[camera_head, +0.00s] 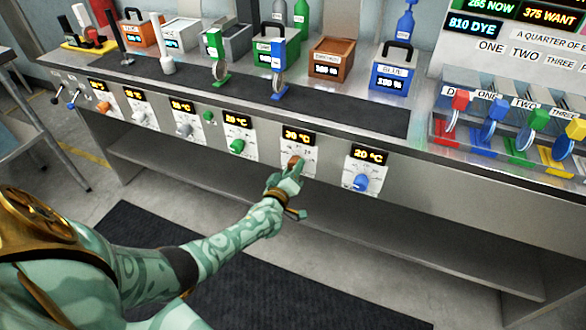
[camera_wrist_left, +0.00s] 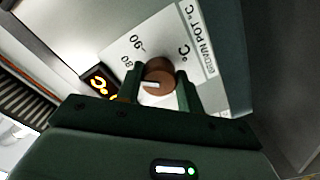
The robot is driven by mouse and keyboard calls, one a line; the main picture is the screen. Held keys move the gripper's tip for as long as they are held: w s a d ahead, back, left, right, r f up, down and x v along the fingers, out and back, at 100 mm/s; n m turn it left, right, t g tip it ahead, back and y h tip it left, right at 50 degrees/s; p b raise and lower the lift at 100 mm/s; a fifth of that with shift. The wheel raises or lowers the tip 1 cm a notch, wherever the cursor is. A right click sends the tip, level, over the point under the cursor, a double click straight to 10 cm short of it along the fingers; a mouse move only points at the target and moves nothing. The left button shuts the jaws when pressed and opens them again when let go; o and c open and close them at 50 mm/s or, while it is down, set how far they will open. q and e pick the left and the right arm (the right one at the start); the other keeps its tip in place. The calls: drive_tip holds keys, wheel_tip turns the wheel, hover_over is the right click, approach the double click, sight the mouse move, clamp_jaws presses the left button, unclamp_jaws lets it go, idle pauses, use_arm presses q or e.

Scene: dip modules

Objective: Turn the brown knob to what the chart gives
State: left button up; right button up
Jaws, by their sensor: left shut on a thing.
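The brown knob (camera_head: 294,160) is on a white dial plate on the bench's front panel. Its display (camera_head: 298,136) above reads what looks like 30 °C. In the left wrist view the brown knob (camera_wrist_left: 158,78) has a pale pointer line, and its plate (camera_wrist_left: 195,40) reads "BROWN POT °C" with 80 and 90 marks. My left gripper (camera_head: 288,170) is shut on the brown knob, with one finger on each side; it also shows in the left wrist view (camera_wrist_left: 160,88). The chart (camera_head: 530,50) at the upper right is partly cut off. My right gripper is not in view.
A green knob (camera_head: 237,146) is to the left and a blue knob (camera_head: 361,183) to the right on the same panel. Brown (camera_head: 331,60) and blue (camera_head: 392,75) pots stand on the bench. Coloured levers (camera_head: 495,108) are at the right. A lower shelf (camera_head: 330,220) is bare.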

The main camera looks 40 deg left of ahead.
use_arm(q)
drive_tip(key=shift+s+d+f+m, duration=0.1)
drive_tip(key=shift+f+m, duration=0.05)
drive_tip(key=shift+m, duration=0.15)
drive_tip(key=o, duration=0.9)
drive_tip(key=shift+o, duration=0.5)
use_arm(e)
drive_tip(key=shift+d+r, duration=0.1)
use_arm(q)
drive_tip(key=p+v, duration=0.5)
drive_tip(key=v, duration=1.1)
drive_tip(key=shift+p, duration=0.35)
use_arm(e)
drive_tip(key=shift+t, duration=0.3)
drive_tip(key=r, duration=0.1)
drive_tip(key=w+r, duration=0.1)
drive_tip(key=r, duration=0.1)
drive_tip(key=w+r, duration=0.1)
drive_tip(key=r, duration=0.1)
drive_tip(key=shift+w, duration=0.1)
use_arm(q)
drive_tip(key=shift+s, duration=0.15)
